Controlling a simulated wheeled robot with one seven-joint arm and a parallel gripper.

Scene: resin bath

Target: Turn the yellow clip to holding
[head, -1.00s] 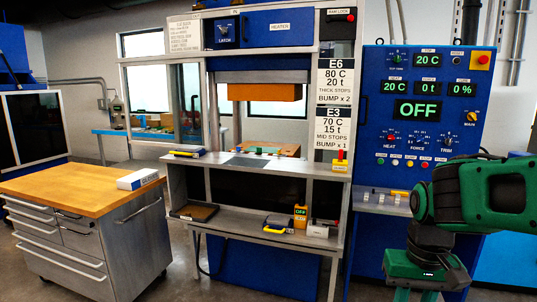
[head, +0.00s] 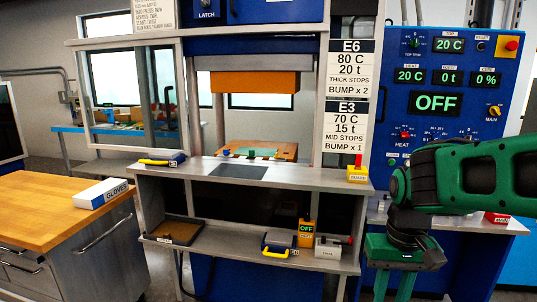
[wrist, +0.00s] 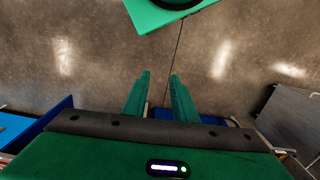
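I cannot tell for sure which thing is the yellow clip. A small yellow block with a red upright top (head: 358,174) stands at the right end of the upper shelf; its label is too small to read. A yellow-handled item (head: 275,246) lies on the lower shelf. My gripper (head: 393,288) points down at the right of the bench, in front of the blue control panel, touching neither. In the wrist view my gripper (wrist: 160,76) has its two green fingers apart, with only floor between them. It is open and empty.
The blue control panel (head: 455,140) stands behind my arm. A wooden-topped cabinet (head: 50,205) is at left. Open floor shows below my gripper (wrist: 160,40).

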